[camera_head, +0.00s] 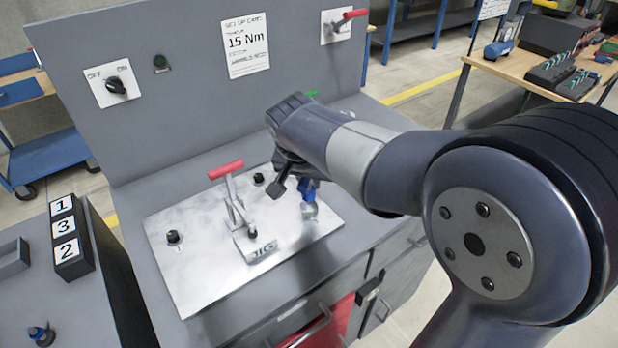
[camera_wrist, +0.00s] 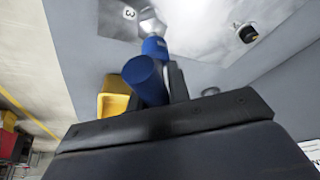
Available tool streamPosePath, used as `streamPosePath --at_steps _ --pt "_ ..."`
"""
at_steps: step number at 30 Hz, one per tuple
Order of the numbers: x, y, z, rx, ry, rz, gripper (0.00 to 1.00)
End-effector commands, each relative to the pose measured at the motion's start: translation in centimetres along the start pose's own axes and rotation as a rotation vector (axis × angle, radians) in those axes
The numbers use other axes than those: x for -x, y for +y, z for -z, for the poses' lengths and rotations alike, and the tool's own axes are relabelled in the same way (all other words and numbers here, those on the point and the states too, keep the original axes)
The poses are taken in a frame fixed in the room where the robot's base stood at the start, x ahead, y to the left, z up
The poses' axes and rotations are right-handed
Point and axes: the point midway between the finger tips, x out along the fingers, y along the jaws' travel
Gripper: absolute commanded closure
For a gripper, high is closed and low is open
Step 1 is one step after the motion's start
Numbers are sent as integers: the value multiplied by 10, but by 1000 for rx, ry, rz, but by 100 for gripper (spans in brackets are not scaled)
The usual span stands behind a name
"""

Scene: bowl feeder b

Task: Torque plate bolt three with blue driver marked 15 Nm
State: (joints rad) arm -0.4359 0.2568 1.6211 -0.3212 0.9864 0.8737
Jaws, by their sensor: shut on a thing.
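My gripper (camera_head: 294,182) is shut on a blue driver (camera_head: 309,187) over the right part of the pale metal plate (camera_head: 200,280). Two other dark bolts show: one at the plate's left (camera_head: 173,237) and one at the back (camera_head: 259,178). I cannot read a torque marking on the driver.
A clamp with a red handle (camera_head: 226,170) stands on the plate left of my gripper. The back panel carries a 15 Nm sign (camera_head: 246,42) and an OFF/ON switch (camera_head: 116,86). A block numbered 1, 3, 2 (camera_head: 77,265) and another small blue-and-black item (camera_head: 40,334) are at left.

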Motion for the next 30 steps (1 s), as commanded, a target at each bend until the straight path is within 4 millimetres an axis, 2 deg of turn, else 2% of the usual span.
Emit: streamPosePath --at_steps 5,14,24,30 --pt "0 0 0 -16 1 -5 100" --pt "0 0 0 -183 1 -76 100" --pt "1 1 1 -203 1 -84 100" --pt "1 1 0 -332 -1 -139 100"
